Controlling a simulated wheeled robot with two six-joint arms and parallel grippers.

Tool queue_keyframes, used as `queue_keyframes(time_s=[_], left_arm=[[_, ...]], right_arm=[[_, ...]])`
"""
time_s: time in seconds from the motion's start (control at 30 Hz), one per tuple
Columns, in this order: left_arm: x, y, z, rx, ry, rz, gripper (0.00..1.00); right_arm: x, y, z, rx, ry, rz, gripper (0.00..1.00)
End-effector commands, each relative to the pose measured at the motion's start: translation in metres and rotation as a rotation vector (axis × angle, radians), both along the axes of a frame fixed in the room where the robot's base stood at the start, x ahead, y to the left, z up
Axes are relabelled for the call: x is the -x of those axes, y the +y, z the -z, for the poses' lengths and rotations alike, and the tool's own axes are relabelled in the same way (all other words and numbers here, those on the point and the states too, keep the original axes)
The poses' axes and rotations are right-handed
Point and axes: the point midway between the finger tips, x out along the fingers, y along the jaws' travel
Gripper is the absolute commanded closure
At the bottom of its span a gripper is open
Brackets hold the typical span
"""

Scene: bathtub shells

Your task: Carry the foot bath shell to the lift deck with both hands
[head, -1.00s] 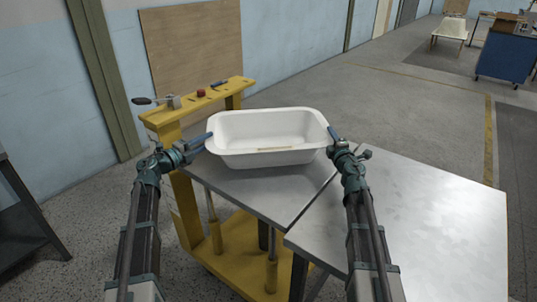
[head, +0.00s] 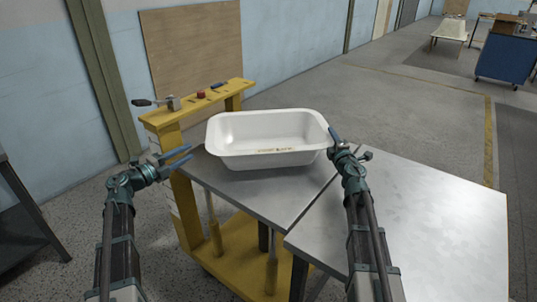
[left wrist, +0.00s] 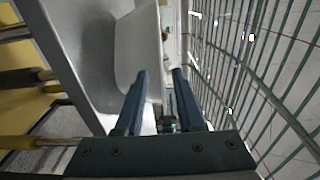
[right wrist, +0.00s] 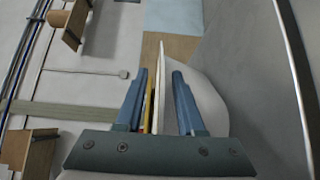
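The foot bath shell (head: 240,161), a white open tub with small brown lettering on its near wall, stands upright on the grey lift deck (head: 262,196) of the yellow lift. My left gripper (head: 188,154) is open and empty, off the deck's left edge and apart from the shell's left end; its fingers point toward the shell (left wrist: 133,45) in the left wrist view. My right gripper (head: 332,141) is at the shell's right end. In the right wrist view its fingers stand apart on either side of the thin white rim (right wrist: 160,85), with gaps showing.
A grey metal table (head: 420,215) adjoins the deck on the right, with a narrow seam between. A dark stand (head: 25,215) is at far left. Open floor lies behind.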

Motion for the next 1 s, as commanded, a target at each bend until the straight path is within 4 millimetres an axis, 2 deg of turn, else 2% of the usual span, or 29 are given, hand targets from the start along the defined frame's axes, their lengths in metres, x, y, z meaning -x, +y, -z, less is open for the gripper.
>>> queue_keyframes(time_s=[0.03, 0.2, 0.57, 0.77, 1.0], left_arm=[[0.007, 0.006, 0.000, 0.000, 0.000, -0.002, 0.62], [0.018, 0.017, 0.000, 0.000, 0.000, 0.000, 0.62], [0.021, 0.020, 0.000, 0.000, 0.000, 0.002, 0.62], [0.021, 0.020, 0.000, 0.000, 0.000, 0.001, 0.62], [0.021, 0.020, 0.000, 0.000, 0.000, 0.001, 0.62]], right_arm=[[0.000, 0.000, 0.000, 0.000, 0.000, 0.000, 0.62], [0.000, 0.000, 0.000, 0.000, 0.000, 0.000, 0.62], [0.004, 0.000, 0.000, 0.000, 0.000, 0.001, 0.62], [0.025, -0.001, 0.000, 0.000, 0.000, 0.002, 0.62], [0.071, -0.001, 0.000, 0.000, 0.001, 0.001, 0.62]])
